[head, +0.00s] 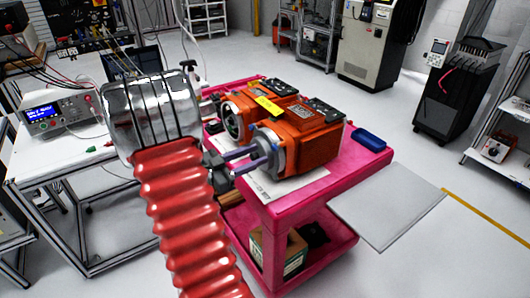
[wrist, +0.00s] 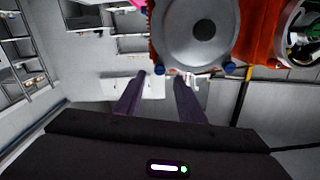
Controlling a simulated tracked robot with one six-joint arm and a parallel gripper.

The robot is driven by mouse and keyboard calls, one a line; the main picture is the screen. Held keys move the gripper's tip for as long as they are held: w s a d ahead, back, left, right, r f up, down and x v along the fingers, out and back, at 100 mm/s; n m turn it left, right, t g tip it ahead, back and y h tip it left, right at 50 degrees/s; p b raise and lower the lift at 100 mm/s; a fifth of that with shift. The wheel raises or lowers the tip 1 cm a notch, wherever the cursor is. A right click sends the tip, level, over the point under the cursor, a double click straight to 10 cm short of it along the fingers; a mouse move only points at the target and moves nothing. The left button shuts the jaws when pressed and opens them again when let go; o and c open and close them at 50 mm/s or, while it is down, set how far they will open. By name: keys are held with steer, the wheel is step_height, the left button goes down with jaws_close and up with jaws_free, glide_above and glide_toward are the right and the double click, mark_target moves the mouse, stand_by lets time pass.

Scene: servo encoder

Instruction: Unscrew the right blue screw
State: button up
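Two orange motors stand side by side on a pink cart (head: 375,165). The nearer motor (head: 315,150) has a round grey end cover (wrist: 195,40), which faces my gripper. Two blue screws show at its edge in the wrist view, one on the left (wrist: 158,69) and one on the right (wrist: 230,68). The wrist picture appears turned over against the head view. My gripper (wrist: 160,75) is open, its purple fingers apart. Its tips lie near the left-hand screw in that picture, one on either side; contact cannot be told. In the head view the fingers (head: 260,154) reach the cover and hide the screws.
The other motor (head: 240,110) has an open end with green parts inside, seen also in the wrist view (wrist: 302,40). A yellow object (head: 267,105) lies on top. A blue item (head: 369,139) lies at the cart's right. A white workbench (head: 60,150) stands left.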

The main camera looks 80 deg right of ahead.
mark_target(273, 148)
steer(key=shift+x, duration=2.25)
steer(key=shift+c, duration=0.2)
